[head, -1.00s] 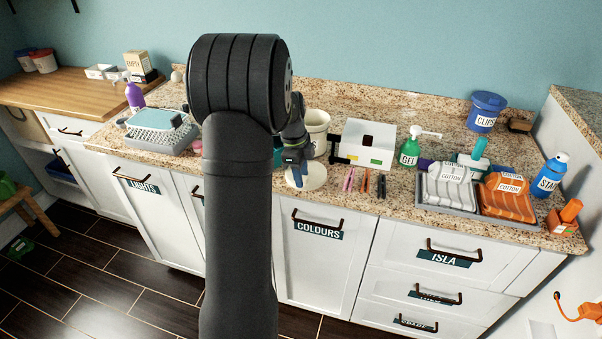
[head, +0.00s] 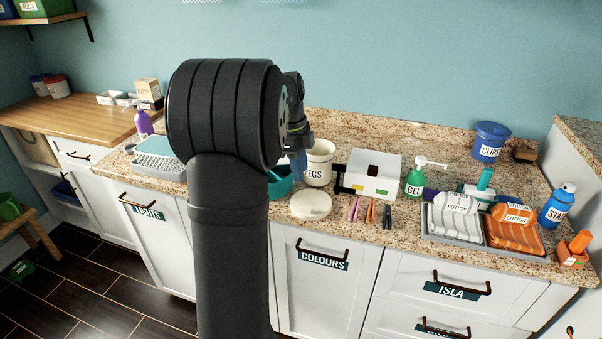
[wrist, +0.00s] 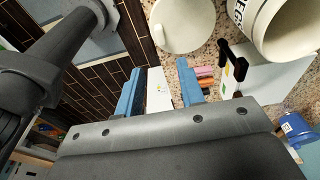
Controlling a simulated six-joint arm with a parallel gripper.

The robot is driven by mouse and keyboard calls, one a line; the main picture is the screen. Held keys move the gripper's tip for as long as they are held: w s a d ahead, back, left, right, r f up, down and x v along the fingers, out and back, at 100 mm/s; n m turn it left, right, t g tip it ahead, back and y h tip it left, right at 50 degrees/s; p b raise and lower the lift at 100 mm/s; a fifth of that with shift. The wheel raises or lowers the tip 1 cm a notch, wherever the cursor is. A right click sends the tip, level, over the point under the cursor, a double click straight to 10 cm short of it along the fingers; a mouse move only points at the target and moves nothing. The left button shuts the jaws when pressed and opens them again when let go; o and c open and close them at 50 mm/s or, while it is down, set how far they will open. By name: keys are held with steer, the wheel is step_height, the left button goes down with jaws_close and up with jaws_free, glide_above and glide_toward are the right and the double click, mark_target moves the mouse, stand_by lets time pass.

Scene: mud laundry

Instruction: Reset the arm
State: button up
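My gripper (head: 299,165) is mostly behind my own dark arm in the head view. One blue finger shows in front of the white tub marked EGS or similar (head: 318,163), its first letters partly hidden. In the wrist view my gripper (wrist: 158,80) has its two blue fingers apart, with nothing held between them. The round white lid (head: 311,205) lies on the counter below and right of the gripper. It also shows at the top of the wrist view (wrist: 182,22).
The granite counter (head: 400,236) holds a white box (head: 371,172), several coloured pegs (head: 371,212), a green GEL bottle (head: 414,182), a grey tray with cotton bundles (head: 466,240) and a blue CLIPS tub (head: 489,142). A teal bowl (head: 280,182) is partly behind my arm.

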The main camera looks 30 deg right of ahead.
mark_target(307, 206)
steer(key=shift+f, duration=0.1)
steer(key=f, duration=0.4)
steer(key=s+d+f, duration=0.1)
steer(key=f, duration=0.7)
steer(key=shift+s+d+f, duration=0.15)
steer(key=shift+s+d, duration=0.05)
step_height(307, 206, up, 3)
steer(key=shift+f, duration=0.1)
steer(key=shift+r, duration=0.75)
